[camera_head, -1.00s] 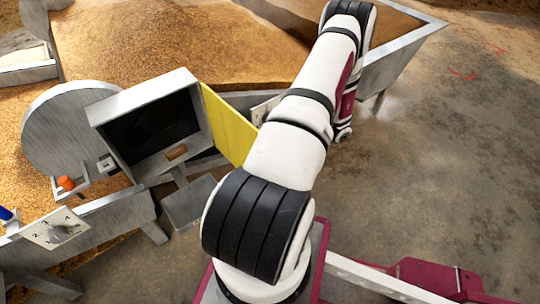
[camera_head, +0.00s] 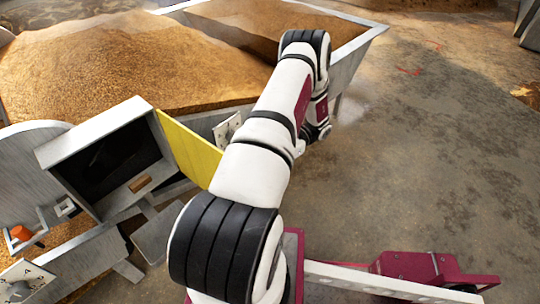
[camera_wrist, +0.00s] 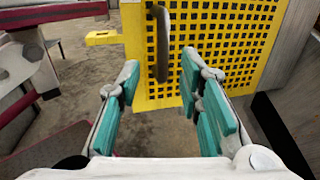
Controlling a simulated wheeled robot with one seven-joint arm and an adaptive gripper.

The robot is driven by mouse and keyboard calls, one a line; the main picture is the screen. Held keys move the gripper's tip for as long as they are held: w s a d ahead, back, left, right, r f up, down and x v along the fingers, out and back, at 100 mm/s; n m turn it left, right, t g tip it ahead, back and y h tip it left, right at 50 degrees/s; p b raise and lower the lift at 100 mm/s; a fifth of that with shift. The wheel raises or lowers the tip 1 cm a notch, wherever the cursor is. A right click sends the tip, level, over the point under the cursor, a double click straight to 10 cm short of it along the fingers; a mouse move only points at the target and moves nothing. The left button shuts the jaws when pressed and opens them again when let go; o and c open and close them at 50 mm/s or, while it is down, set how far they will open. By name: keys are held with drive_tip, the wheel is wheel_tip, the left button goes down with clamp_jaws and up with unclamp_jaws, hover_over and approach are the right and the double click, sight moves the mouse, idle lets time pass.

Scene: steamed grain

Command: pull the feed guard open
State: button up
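The feed guard (camera_wrist: 222,45) is a yellow perforated panel at the top of the wrist view, with a dark upright bar handle (camera_wrist: 162,45) on it. In the head view the yellow guard (camera_head: 188,146) stands swung out at the right edge of a grey metal box (camera_head: 110,198), whose dark front opening is uncovered. My gripper (camera_wrist: 160,78) is open, its teal-padded fingers on either side of the handle's line. The handle appears just beyond the fingertips, with no contact visible. In the head view my arm hides the fingers.
A grain-filled metal hopper (camera_head: 352,52) lies behind the box. A dial plate (camera_head: 22,281) and an orange knob (camera_head: 21,233) are at lower left. Concrete floor (camera_head: 430,150) to the right is clear.

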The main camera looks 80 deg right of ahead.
drive_tip(key=shift+v, duration=1.85)
drive_tip(key=shift+r, duration=0.1)
drive_tip(key=w+a+r+n+g+h+p, duration=0.15)
drive_tip(key=w+a+r+n+g, duration=0.25)
drive_tip(key=w+r, duration=0.4)
drive_tip(key=w+a+r+n+g+h+p, duration=0.15)
drive_tip(key=w+a+r+n+g, duration=0.3)
drive_tip(key=r, duration=0.45)
drive_tip(key=w+a+r+n+g+p, duration=0.2)
drive_tip(key=w+r+n+g, duration=0.25)
drive_tip(key=w+r, duration=0.45)
drive_tip(key=s+a+r+n+t+h+p, duration=0.2)
drive_tip(key=a+r+n, duration=0.5)
drive_tip(key=a, duration=0.6)
drive_tip(key=s+a+r+n+t+h+p, duration=0.2)
drive_tip(key=a+r+n+h, duration=0.5)
drive_tip(key=a, duration=0.7)
drive_tip(key=shift+s+r+h+p, duration=0.35)
drive_tip(key=shift+s+p, duration=0.25)
drive_tip(key=shift+s, duration=0.35)
